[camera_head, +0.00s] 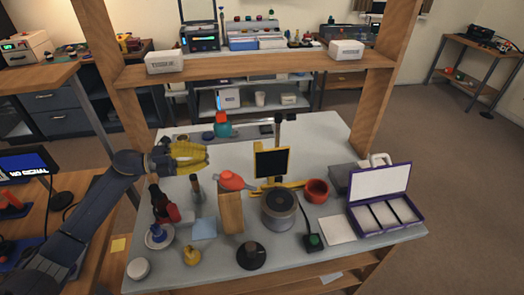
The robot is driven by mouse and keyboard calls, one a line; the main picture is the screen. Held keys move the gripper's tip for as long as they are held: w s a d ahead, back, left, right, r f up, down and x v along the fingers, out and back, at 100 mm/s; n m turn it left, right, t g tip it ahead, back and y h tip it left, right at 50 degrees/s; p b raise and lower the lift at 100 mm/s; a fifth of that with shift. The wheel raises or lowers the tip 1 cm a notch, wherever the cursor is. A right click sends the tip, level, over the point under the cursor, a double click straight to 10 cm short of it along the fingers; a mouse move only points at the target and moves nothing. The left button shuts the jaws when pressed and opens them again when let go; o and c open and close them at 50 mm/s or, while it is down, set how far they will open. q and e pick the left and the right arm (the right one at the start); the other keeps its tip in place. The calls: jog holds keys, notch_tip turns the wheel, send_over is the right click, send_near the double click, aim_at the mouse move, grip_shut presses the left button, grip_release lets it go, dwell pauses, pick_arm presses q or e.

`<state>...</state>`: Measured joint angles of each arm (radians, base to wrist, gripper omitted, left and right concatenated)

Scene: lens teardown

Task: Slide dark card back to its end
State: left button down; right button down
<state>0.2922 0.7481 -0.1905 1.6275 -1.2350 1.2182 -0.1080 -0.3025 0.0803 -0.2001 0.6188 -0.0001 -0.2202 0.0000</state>
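The dark card (272,163) is a black upright square with a thin yellow edge. It stands at the middle of the table, above a low yellow rail (290,185), behind a round grey pot-like device (279,208). The card's foot is partly hidden. My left gripper (205,156) has yellow fingers and points right from the left side of the table. It is apart from the card, well to its left. The fingers lie close over each other in this view, so I cannot tell whether they are open. My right gripper is not in view.
An orange-red object (234,181) sits on a wooden block (230,212) between gripper and card. A red-brown cup (317,191) and an open purple case (385,225) stand to the right. A shelf (255,70) spans the back. Several small items crowd the front left.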

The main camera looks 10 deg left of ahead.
pick_arm(q)
jog(key=shift+d+f, duration=0.1)
dwell(0.3)
jog(key=x, duration=1.4)
jog(key=x, duration=0.9)
jog(key=shift+d, duration=0.15)
jog(key=v, duration=1.4)
jog(key=shift+w, duration=0.1)
